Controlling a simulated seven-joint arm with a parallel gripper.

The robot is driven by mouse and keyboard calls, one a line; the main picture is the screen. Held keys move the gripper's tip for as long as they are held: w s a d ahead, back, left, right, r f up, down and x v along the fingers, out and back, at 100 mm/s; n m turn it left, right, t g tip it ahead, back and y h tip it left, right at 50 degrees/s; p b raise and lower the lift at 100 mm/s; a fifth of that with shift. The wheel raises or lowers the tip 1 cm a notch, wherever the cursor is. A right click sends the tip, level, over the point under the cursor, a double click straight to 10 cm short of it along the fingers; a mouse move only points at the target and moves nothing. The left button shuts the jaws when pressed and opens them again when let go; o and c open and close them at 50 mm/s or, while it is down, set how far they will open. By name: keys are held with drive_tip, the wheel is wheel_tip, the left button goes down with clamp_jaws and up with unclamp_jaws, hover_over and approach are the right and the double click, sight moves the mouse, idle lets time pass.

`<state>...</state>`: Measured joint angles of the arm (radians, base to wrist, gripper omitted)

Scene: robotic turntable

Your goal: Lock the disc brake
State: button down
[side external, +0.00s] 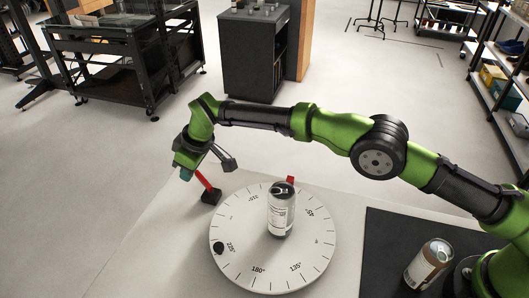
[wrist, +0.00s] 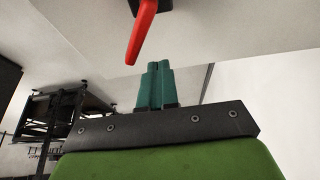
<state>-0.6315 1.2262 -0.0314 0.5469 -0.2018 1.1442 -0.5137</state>
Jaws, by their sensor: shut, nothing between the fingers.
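The disc brake shows as a red lever on a small black base (side external: 211,196) at the left edge of the white turntable disc (side external: 235,270). In the side view the red lever (side external: 203,181) slants up and left from that base. In the wrist view the red lever (wrist: 143,32) hangs from the top, with its free end just beyond the fingers. My gripper (wrist: 155,66) is shut and empty, its teal fingers together. In the side view my gripper (side external: 186,174) is close to the lever's upper end; I cannot tell whether they touch.
A silver can with a white label (side external: 281,212) stands on the disc, with a red marker (side external: 291,179) behind it. A black knob (side external: 218,248) sits at the disc's left rim. Another can (side external: 428,263) stands on the black mat (side external: 390,235) at right. The tabletop left of the disc is clear.

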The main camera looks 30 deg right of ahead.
drive_tip(key=shift+f, duration=1.25)
